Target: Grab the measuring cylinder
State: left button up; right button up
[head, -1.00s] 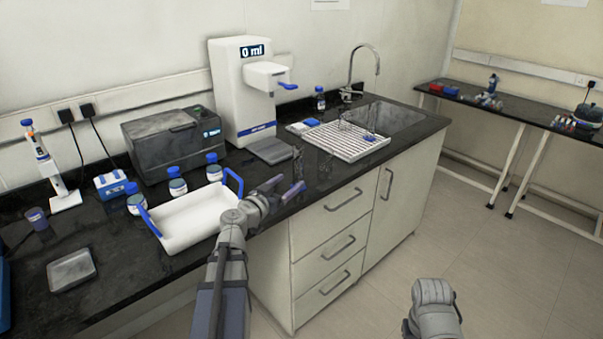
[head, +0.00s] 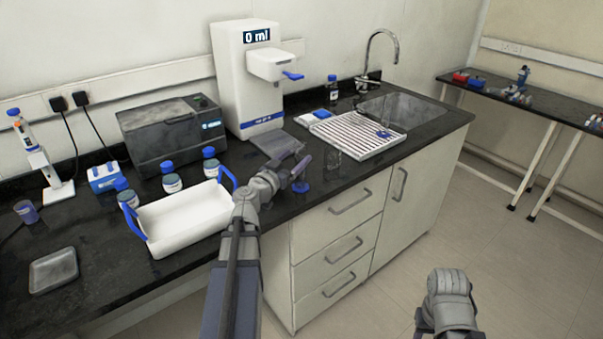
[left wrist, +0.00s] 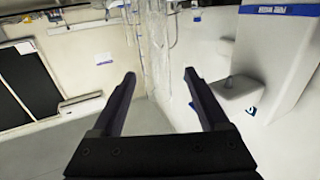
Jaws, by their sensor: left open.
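The measuring cylinder is clear glass and hard to make out. In the left wrist view the cylinder (left wrist: 156,50) stands in line with the gap between my fingers, beyond their tips. In the head view what looks like its blue base (head: 302,187) is on the black counter near the front edge, just below my fingertips; the glass above is mostly lost behind my gripper. My left gripper (head: 290,170) is open and empty, and its two fingers (left wrist: 160,78) show spread in the left wrist view. Only part of my right arm shows at the lower right, without its fingers.
A white tray with blue handles (head: 185,222) sits left of my left gripper. The dispenser (head: 236,85) stands behind it. A clear beaker (head: 333,156) and a white drying rack (head: 350,138) are to the right, before the sink (head: 425,115).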

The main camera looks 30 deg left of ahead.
pick_arm(q)
jog(key=w, duration=0.6)
jog(key=shift+d+f+b, duration=0.2)
jog(key=shift+f+b, duration=0.1)
jog(key=shift+c, duration=0.3)
grip_shut()
dwell(0.4)
